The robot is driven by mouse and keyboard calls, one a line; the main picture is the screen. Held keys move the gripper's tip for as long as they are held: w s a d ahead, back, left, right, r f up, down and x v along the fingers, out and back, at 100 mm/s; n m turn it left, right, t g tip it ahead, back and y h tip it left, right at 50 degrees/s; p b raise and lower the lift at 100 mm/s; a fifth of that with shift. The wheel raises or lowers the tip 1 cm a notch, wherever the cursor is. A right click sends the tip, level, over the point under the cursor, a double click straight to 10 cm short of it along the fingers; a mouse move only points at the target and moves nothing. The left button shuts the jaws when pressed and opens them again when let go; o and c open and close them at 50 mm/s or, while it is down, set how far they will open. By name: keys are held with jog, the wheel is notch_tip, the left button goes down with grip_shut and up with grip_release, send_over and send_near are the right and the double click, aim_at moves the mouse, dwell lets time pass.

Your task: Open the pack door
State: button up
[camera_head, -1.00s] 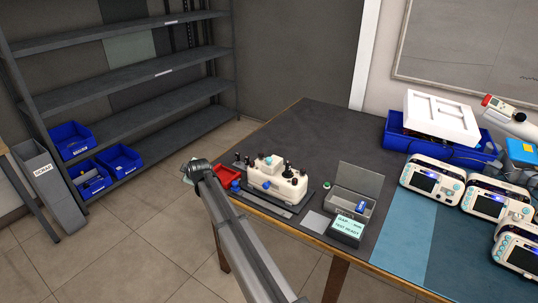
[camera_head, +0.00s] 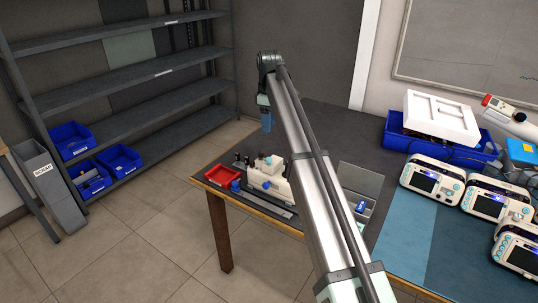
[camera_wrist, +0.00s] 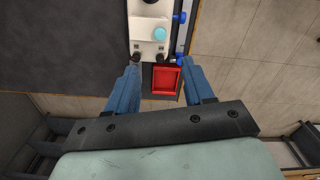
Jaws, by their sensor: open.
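My gripper (camera_head: 266,124) is open and empty, fingers pointing down above the far left part of the dark table. In the wrist view its two blue fingers (camera_wrist: 160,70) stand apart, above the red tray and the near end of a white device. The white device (camera_head: 273,181) with dark and blue knobs is partly hidden by my arm; it also shows in the wrist view (camera_wrist: 150,22). I cannot tell which part is the pack door.
A red tray (camera_head: 224,175) sits at the table's left corner. A grey box with a raised lid (camera_head: 360,181) holds a small blue item. A blue bin (camera_head: 397,142) with a white tray stands at the back right. The table's back middle is clear.

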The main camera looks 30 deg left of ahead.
aim_at(269, 158)
notch_tip(269, 158, down, 14)
jog(key=shift+r, duration=0.2)
dwell(0.4)
jog(key=shift+c, duration=0.5)
grip_shut()
